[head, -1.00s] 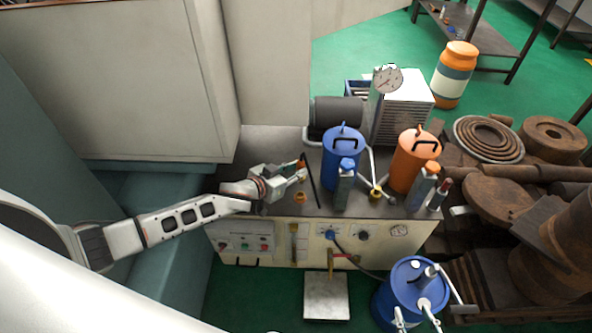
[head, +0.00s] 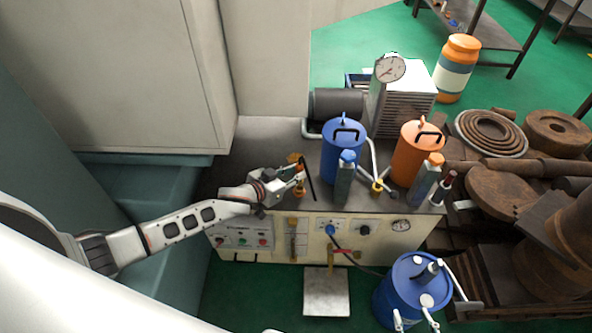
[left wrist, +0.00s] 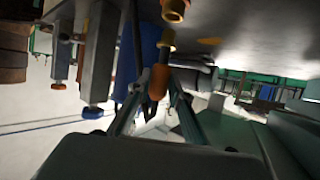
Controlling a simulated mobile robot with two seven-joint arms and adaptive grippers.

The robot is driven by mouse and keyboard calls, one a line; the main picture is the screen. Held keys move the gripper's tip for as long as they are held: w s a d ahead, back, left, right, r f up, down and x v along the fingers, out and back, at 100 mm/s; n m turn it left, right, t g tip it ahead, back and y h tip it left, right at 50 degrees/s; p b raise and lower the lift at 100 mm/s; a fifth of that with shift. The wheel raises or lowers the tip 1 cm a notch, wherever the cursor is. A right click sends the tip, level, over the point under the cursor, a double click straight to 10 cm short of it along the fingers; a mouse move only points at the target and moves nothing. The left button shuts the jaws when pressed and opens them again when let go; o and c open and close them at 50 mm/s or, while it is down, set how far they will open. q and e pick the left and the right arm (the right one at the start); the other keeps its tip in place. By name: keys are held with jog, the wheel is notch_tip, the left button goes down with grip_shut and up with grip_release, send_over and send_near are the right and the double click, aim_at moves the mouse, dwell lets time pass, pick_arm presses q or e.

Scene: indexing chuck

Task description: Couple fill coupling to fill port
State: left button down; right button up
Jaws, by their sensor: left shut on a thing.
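My left gripper (head: 300,176) is over the front left of the machine bench. It is shut on the fill coupling, an orange body (left wrist: 158,82) with a yellow collar, which shows between the fingers in the left wrist view. The fill port (head: 299,191), a small orange and yellow fitting on the bench top, is just below the gripper in the head view. In the left wrist view the port (left wrist: 174,10) is at the top edge, nearly in line with the coupling. A small gap shows between them.
A blue canister (head: 342,160) and an orange canister (head: 412,165) stand on the bench right of the gripper. A thin black rod or hose is close beside the fingers. A blue drum (head: 395,300) stands on the floor in front; rusty parts lie at right.

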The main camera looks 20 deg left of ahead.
pick_arm(q)
jog(key=shift+f, duration=0.25)
jog(key=shift+p, duration=0.55)
dwell(1.9)
jog(key=shift+f+b, duration=0.95)
jog(key=shift+f, duration=0.6)
jog(key=c, duration=1.8)
grip_release()
jog(key=shift+o, duration=0.2)
jog(key=v, duration=1.2)
jog(key=shift+r, duration=0.15)
